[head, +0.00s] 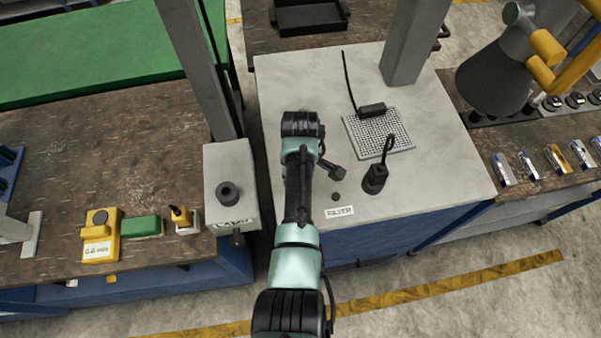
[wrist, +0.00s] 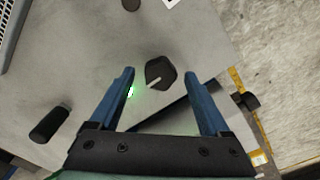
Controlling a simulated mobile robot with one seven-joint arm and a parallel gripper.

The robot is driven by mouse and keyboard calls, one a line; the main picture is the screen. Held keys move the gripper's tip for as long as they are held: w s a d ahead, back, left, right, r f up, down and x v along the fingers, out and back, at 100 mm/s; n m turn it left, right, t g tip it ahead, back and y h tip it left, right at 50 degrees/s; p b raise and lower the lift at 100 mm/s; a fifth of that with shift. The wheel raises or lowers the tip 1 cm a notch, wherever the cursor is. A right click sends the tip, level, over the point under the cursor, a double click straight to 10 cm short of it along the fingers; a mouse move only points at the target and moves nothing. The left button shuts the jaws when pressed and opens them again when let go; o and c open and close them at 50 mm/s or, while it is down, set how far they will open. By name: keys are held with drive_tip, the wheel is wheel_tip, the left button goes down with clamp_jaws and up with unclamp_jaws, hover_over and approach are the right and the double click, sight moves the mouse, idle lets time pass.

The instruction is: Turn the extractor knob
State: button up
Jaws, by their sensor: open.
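A dark knob (wrist: 163,71) with a white pointer line sits on a pale grey panel; I take it to be the extractor knob. In the wrist view it lies between the blue fingertips of my gripper (wrist: 160,74). The fingers are apart, one on each side of the knob, and I see no contact. Its pointer slants down and left. A small green light (wrist: 130,92) glows beside the left finger. In the head view my arm covers this knob and my fingers are hidden.
The pale worktop (head: 275,85) carries a perforated grid (head: 365,143), a black cylinder with a loop (head: 375,179) and a small round button (head: 336,197). A black handle-like piece (wrist: 50,120) lies left of my fingers. A grey box with a black knob (head: 228,193) stands left of my arm.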

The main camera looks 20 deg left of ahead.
wheel_tip(320, 180, up, 13)
drive_tip(key=b, duration=0.2)
drive_tip(key=shift+f, duration=0.15)
idle(0.5)
drive_tip(key=w+r+m+t+y+b, duration=0.3)
drive_tip(key=w+r+m+t, duration=0.2)
drive_tip(key=w+r+t, duration=0.55)
drive_tip(key=w+d+r+m+t, duration=0.2)
drive_tip(key=d+r+m+t, duration=0.15)
drive_tip(key=r, duration=1.05)
drive_tip(key=s+d+r+m+t+b, duration=0.1)
drive_tip(key=s+d+r+m+t, duration=0.2)
drive_tip(key=r, duration=0.6)
drive_tip(key=s+d+r+m+t+b, duration=0.1)
drive_tip(key=s+d+r+t, duration=0.25)
drive_tip(key=r, duration=0.45)
drive_tip(key=s+d+r+m+t+h+b, duration=0.1)
drive_tip(key=s+d+r+m+t+h, duration=0.2)
drive_tip(key=s+r+t, duration=0.4)
drive_tip(key=s+d+r, duration=0.1)
drive_tip(key=s+r, duration=0.2)
drive_tip(key=s, duration=0.1)
drive_tip(key=shift+s+d, duration=0.2)
drive_tip(key=shift+m, duration=0.25)
